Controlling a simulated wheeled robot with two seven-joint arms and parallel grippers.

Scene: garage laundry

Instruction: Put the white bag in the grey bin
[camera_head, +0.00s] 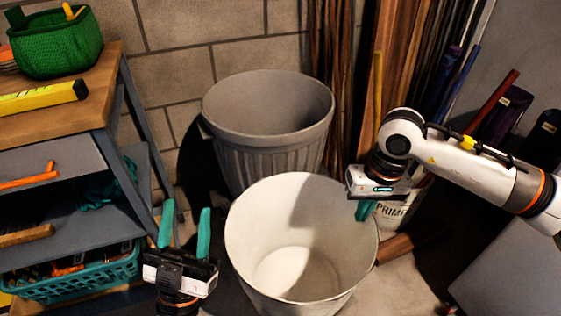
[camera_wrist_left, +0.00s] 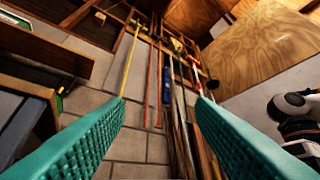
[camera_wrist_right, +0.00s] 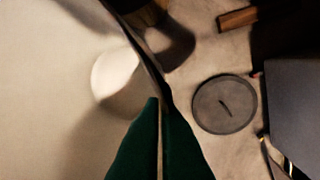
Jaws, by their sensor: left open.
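The only thing that fits the white bag is a white, open-topped, round container (camera_head: 245,250) standing upright on the floor, front centre; its inside looks empty. The grey bin (camera_head: 265,155) is ribbed and open-topped, standing just behind it against the wall. My right gripper (camera_head: 366,208) is at the white container's right rim; in the right wrist view its fingers (camera_wrist_right: 160,125) are almost together, with the thin rim edge running in between them. My left gripper (camera_head: 187,238) is open and empty, pointing up, left of the white container; its fingers (camera_wrist_left: 160,125) are wide apart.
A workbench (camera_head: 110,75) with a green basket (camera_head: 58,45) and a lower teal basket (camera_head: 85,275) stands at left. Wood boards (camera_head: 350,60) lean behind. A paint bucket (camera_head: 392,215) is behind my right gripper. A round lid (camera_wrist_right: 224,104) lies on the floor.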

